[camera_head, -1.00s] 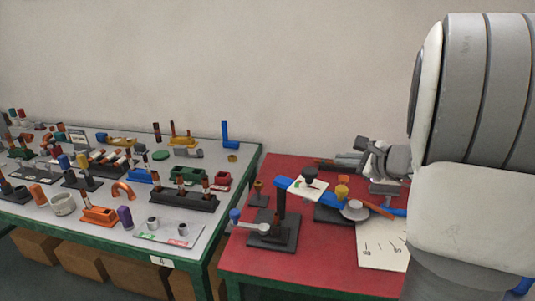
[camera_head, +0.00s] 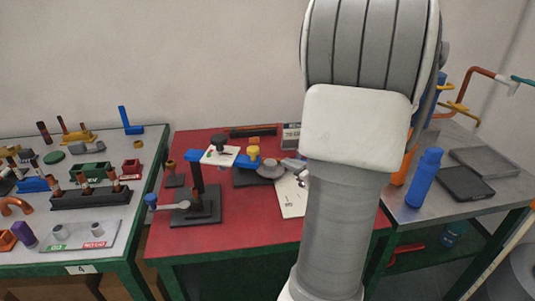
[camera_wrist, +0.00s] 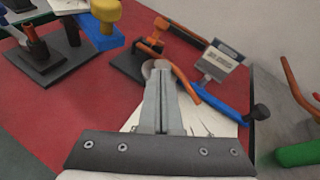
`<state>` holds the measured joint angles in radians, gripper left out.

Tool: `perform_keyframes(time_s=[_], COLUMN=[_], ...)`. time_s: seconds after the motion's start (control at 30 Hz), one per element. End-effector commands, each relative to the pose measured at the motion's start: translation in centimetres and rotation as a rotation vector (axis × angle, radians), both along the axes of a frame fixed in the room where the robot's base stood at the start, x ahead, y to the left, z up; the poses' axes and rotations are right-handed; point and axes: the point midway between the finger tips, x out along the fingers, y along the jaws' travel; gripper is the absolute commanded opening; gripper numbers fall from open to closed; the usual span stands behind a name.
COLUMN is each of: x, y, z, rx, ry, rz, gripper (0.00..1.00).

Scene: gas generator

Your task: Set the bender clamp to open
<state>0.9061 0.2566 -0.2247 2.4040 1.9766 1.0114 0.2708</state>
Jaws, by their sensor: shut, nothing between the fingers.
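On the red bench (camera_head: 240,240) stands the bending station. A blue bar with a white card (camera_head: 219,156) and black knob runs to a yellow knob (camera_head: 253,151) by a round grey disc (camera_head: 270,169). I cannot tell which part is the clamp. The wrist view shows the yellow knob (camera_wrist: 107,10), an orange handle (camera_wrist: 186,82) and a blue bar (camera_wrist: 222,104). My gripper (camera_wrist: 161,72) is shut and empty, over the disc area; contact is unclear.
A grey-topped bench (camera_head: 60,250) with many small fittings stands at left. At right, a metal bench (camera_head: 440,190) holds a blue bottle (camera_head: 425,178) and dark trays. A marked angle sheet (camera_head: 291,196) lies under the station. The red bench's front is clear.

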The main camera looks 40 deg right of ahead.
Motion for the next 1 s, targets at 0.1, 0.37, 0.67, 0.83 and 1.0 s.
perform_keyframes(time_s=[0.1, 0.37, 0.67, 0.83, 1.0], x=[1.5, 6.6, 11.3, 12.4, 12.6], y=[-0.2, -1.0, -1.5, -1.5, -1.4], z=[-0.8, -2.8, -2.3, -1.9, -1.9], rx=[0.000, 0.000, -0.004, -0.001, 0.000], ry=[0.002, 0.001, -0.001, 0.001, 0.002], rz=[0.003, 0.005, 0.004, 0.003, 0.004], gripper=[0.00, 0.00, 0.00, 0.00, 0.00])
